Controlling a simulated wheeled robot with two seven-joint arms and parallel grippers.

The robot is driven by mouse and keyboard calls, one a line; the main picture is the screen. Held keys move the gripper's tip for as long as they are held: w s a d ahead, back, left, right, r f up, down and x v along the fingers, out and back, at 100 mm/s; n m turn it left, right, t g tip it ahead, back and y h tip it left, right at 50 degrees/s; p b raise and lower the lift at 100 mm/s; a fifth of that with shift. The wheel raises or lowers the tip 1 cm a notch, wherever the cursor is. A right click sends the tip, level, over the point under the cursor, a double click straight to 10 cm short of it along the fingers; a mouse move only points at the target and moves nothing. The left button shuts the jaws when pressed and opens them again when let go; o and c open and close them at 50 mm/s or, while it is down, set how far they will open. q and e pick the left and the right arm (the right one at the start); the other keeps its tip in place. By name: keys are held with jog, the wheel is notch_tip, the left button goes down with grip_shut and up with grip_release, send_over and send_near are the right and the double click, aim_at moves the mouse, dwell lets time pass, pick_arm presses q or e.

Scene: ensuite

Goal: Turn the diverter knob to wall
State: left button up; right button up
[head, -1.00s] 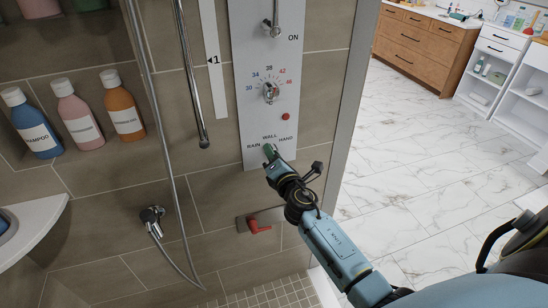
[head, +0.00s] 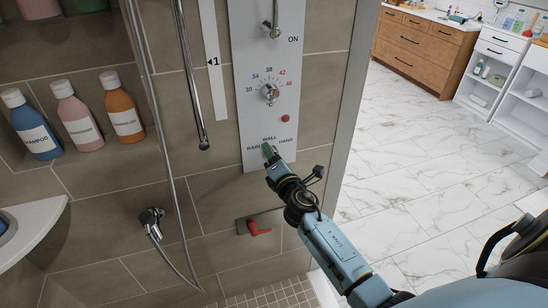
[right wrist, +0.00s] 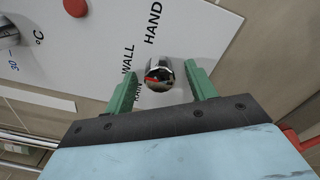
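The diverter knob (right wrist: 159,76) is a shiny round chrome piece on the pale shower panel (head: 254,118), by the printed words RAIN, WALL and HAND. My right gripper (head: 269,151) is at the foot of the panel and hides the knob in the head view. In the right wrist view its two green fingers stand on either side of the knob, with a visible gap on both sides. The gripper is open and not closed on the knob. My left gripper is not in view.
Above on the panel are a temperature dial (head: 270,92), a red button (head: 286,118) and an upper lever (head: 271,30). A red-handled fitting (head: 258,228) sits below my right gripper. A hose (head: 172,150) hangs to the left. Bottles (head: 80,115) stand in a niche.

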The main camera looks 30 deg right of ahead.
jog(key=v, duration=1.3)
jog(key=shift+s, duration=0.2)
jog(key=shift+f, duration=0.1)
jog(key=s+a+f+m+g+y, duration=0.1)
jog(key=s+a+f+m+g, duration=0.2)
jog(key=f, duration=0.7)
jog(key=s+f+m+g+y, duration=0.1)
jog(key=s+f+m+g, duration=0.3)
jog(key=f, duration=0.7)
jog(key=s+a+f+m+g+y, duration=0.15)
jog(key=s+f, duration=0.25)
jog(key=f, duration=0.6)
jog(key=s+a+f+m+g, duration=0.1)
jog(key=s+f+m+g, duration=0.3)
jog(key=s+f, duration=0.4)
jog(key=s+f+m+g, duration=0.4)
jog(key=s+f+m, duration=0.2)
jog(key=s, duration=1.5)
jog(key=shift+a+f+y, duration=0.4)
jog(key=shift+f+y, duration=0.05)
jog(key=shift+f, duration=0.5)
